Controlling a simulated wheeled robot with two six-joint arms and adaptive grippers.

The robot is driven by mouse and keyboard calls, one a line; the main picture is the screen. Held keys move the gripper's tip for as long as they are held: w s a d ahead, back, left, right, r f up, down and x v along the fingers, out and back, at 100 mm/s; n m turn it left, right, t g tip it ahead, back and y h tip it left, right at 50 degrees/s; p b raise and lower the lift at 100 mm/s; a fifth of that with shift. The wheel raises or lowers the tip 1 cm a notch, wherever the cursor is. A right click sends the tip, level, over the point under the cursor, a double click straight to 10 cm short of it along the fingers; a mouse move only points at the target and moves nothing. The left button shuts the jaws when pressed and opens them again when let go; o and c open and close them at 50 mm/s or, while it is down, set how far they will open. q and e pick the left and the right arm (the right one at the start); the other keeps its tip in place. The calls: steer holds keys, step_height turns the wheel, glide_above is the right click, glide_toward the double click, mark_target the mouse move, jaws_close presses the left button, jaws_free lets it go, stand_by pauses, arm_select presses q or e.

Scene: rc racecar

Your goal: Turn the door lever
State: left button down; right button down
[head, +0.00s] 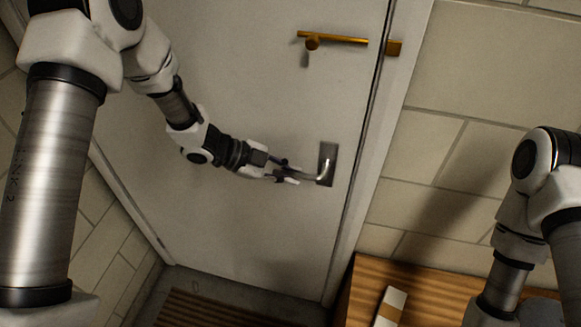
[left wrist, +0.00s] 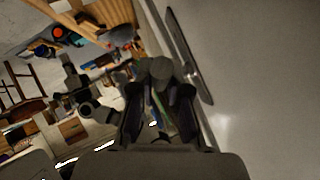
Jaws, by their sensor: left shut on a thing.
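The white door (head: 240,90) fills the middle of the head view and looks closed. Its silver door lever (head: 324,172) sits on a dark upright plate (head: 327,152) near the door's right edge. The lever's free end points left. My left gripper (head: 287,174) reaches in from the left and is shut on the lever's free end. In the left wrist view its fingers (left wrist: 160,110) are dark, with the door surface (left wrist: 260,90) to their right and the lever plate (left wrist: 188,55) above. The fingers partly hide the lever there. My right gripper does not show in the head view.
A brass latch bar (head: 335,39) is on the door above the lever, with its catch (head: 394,47) on the frame. A wooden cabinet (head: 430,287) with a pale box (head: 391,306) stands at lower right. A slatted mat (head: 205,310) lies before the door.

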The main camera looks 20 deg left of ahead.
arm_select(q)
steer(key=shift+r+y+p, duration=0.4)
steer(key=shift+y+p, duration=0.1)
steer(key=shift+y, duration=0.1)
steer(key=c, duration=1.1)
jaws_free()
steer(key=shift+c, duration=0.2)
steer(key=shift+a, duration=0.1)
steer(key=v, duration=1.1)
steer(key=shift+a+r, duration=0.25)
steer(key=shift+a, duration=0.1)
